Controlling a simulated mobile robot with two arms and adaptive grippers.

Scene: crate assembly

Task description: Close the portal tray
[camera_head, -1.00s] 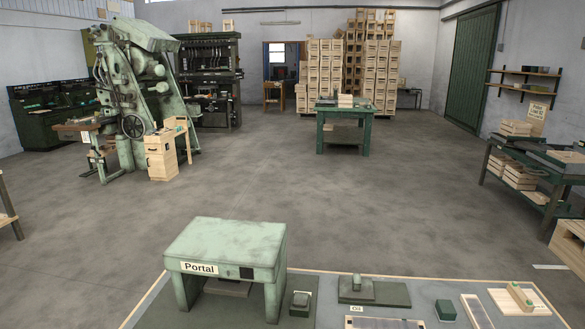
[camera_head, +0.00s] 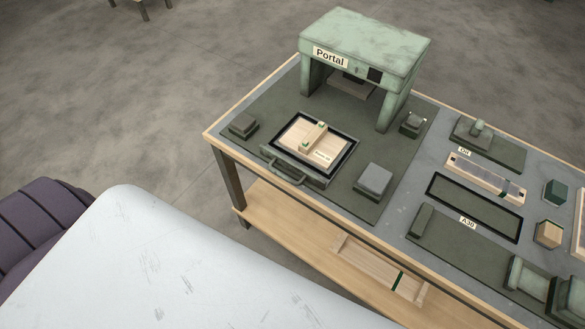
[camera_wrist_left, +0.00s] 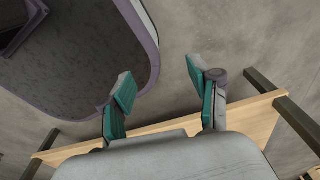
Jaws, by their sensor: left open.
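The portal tray (camera_head: 311,180) is pulled out in front of the green portal (camera_head: 366,42) in the head view. It has a black border and a handle (camera_head: 287,173) on its front edge. A light wooden panel (camera_head: 303,142) with a crosswise strip and small green parts lies in it. In the left wrist view, my left gripper (camera_wrist_left: 160,88) is open with nothing between its teal-padded fingers. A wooden table-shelf edge (camera_wrist_left: 252,122) shows beyond the fingers. Neither gripper shows in the head view, so I cannot see the left gripper's distance from the tray.
Small grey blocks stand left (camera_head: 243,125) and right (camera_head: 374,182) of the tray. A lower shelf (camera_head: 300,222) holds wooden pieces. Floor left of the table is clear.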

